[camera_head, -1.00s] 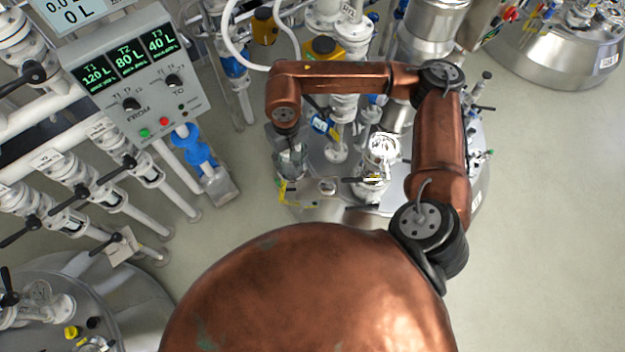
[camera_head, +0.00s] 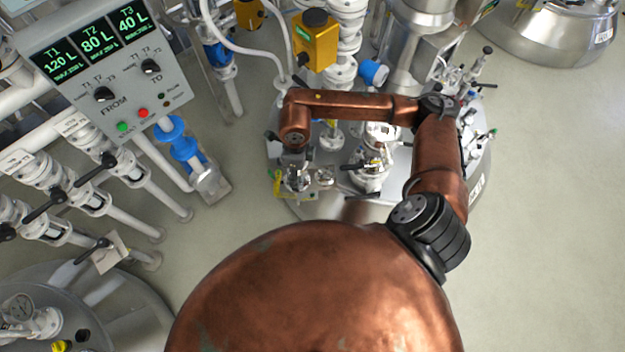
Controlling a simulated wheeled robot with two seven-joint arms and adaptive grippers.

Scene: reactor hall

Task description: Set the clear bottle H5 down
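My copper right arm reaches in from the right and bends over the steel vessel lid (camera_head: 400,195). Its wrist points down at the lid's left side. My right gripper (camera_head: 293,162) is mostly hidden beneath the wrist, and its fingers cannot be made out. I cannot pick out the clear bottle H5 or its label. Whether a clear thing is in the gripper cannot be told. Metal fittings and a yellow-edged piece (camera_head: 277,183) show just below the gripper. My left gripper is not in view.
A grey control panel (camera_head: 105,70) and white valve pipes stand on the left. A yellow box (camera_head: 315,40) and white pipework rise behind the arm. Valves and fittings crowd the lid. Another steel vessel (camera_head: 550,30) is at top right. The floor (camera_head: 555,200) at right is clear.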

